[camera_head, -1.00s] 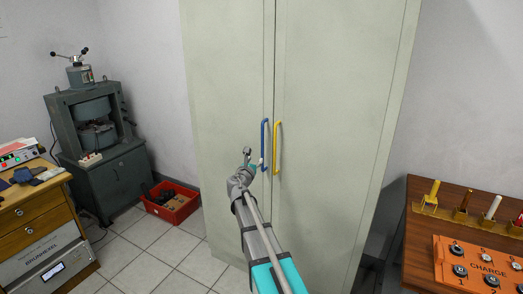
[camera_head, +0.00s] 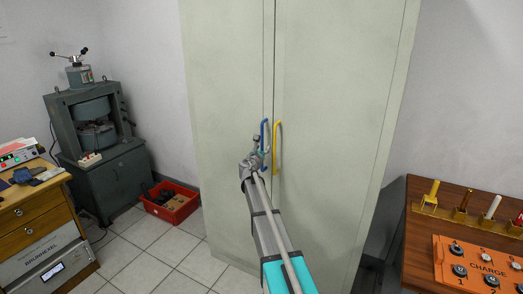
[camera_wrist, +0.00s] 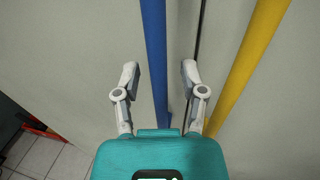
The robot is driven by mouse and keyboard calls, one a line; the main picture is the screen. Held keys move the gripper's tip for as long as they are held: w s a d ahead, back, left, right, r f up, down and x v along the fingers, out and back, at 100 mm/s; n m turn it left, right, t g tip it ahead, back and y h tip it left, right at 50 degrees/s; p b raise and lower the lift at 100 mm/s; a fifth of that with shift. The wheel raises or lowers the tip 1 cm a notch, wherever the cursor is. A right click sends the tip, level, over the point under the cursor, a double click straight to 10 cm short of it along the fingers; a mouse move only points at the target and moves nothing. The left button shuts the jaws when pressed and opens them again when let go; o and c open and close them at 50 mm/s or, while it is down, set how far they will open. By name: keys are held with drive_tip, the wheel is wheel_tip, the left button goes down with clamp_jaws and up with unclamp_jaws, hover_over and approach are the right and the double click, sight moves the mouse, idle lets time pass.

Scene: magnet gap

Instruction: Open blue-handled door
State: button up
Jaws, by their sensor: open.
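The tall pale cabinet has two doors. The left door (camera_head: 228,90) bears a blue vertical handle (camera_head: 264,137), and the right door (camera_head: 335,100) bears a yellow vertical handle (camera_head: 277,148). Both doors look shut, with a thin dark seam between them. In the wrist view my gripper (camera_wrist: 158,75) is open, its two fingers on either side of the lower part of the blue handle (camera_wrist: 154,50) as seen from there. The yellow handle (camera_wrist: 245,65) lies right of the right finger. My arm partly hides the handle's lower end in the head view.
A green press machine (camera_head: 95,130) stands at the left, with a red crate (camera_head: 171,202) on the tiled floor beside it. A wooden drawer unit (camera_head: 35,220) is at the far left. A brown table (camera_head: 420,235) with an orange charge panel (camera_head: 475,265) stands right.

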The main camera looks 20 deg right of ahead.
clamp_jaws()
idle(0.3)
drive_tip(key=shift+a, duration=0.1)
drive_tip(key=shift+s, duration=0.1)
